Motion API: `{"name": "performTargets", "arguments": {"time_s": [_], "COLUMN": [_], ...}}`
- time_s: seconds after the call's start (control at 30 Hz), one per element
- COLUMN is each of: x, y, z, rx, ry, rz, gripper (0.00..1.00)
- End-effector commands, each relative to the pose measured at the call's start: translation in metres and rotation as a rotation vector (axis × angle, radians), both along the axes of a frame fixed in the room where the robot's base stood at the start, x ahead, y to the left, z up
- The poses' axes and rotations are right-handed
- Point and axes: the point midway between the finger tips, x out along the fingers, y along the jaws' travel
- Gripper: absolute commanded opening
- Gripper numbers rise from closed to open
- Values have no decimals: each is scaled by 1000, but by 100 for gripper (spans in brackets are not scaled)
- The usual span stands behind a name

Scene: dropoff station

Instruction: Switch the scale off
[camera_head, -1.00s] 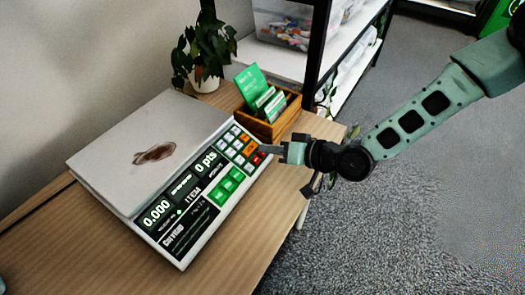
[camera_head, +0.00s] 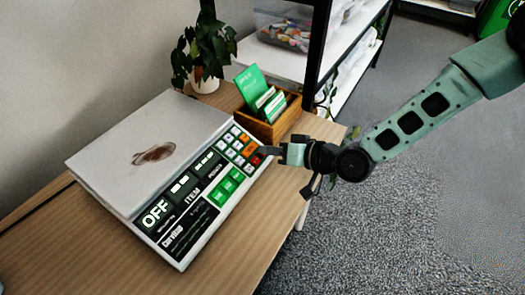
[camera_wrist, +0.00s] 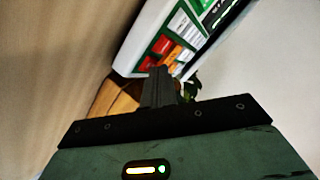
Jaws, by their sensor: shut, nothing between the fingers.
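The scale (camera_head: 130,215) stands on the wooden table, with a pale flat plate on top that bears a brown smear. Its display (camera_head: 156,214) reads "OFF", with dashes in the other fields. Its keypad has white, orange, red and green keys, and the red key (camera_head: 256,160) is at the right end. My gripper (camera_head: 264,151) is shut and empty, with its tips at the red key's edge; I cannot tell whether they touch it. In the wrist view the shut fingers (camera_wrist: 160,80) point at the scale's red and orange keys (camera_wrist: 165,50).
A wooden box (camera_head: 272,122) with green cards stands just behind the keypad, close to my gripper. A potted plant (camera_head: 203,55) is at the back. A shelf with a clear bin (camera_head: 283,27) stands behind. The table (camera_head: 245,235) is bare in front of the scale.

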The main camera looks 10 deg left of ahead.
Motion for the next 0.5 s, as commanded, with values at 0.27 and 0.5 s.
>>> {"name": "performTargets", "arguments": {"time_s": [0.27, 0.5], "x": [-1, -2], "y": [-5, -5], "z": [13, 12], "rx": [0, 0], "ry": [0, 0], "rz": [-1, 0], "gripper": [0, 0]}}
